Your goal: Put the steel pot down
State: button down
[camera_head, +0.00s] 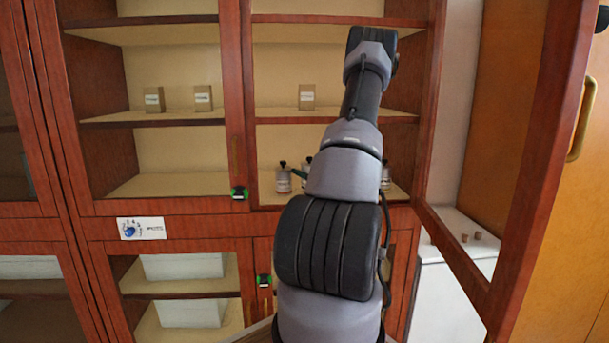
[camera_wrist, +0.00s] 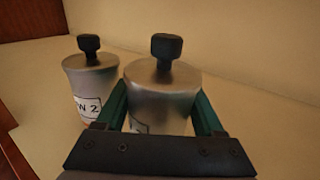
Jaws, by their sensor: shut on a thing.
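In the wrist view a steel pot (camera_wrist: 163,92) with a black knob stands upright between the green fingers of my gripper (camera_wrist: 160,100). The gripper is shut on it, one finger on each side. The gripper's dark body hides the pot's lower part and most of its label, so I cannot tell whether its base touches the shelf. In the head view my arm reaches into the open cabinet and hides most of the gripper and the pot.
A second pot (camera_wrist: 88,88), labelled "W 2", stands close left of the held one; it also shows in the head view (camera_head: 283,180). Another pot (camera_head: 385,176) shows right of my arm. Small boxes (camera_head: 306,97) sit on the shelf above. The open door (camera_head: 535,170) stands at right.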

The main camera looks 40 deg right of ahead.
jog(key=shift+f, duration=0.45)
jog(key=shift+f, duration=0.15)
jog(key=shift+c, duration=1.4)
grip_release()
jog(key=shift+s, duration=0.35)
jog(key=s, duration=1.1)
jog(key=shift+s+a, duration=0.2)
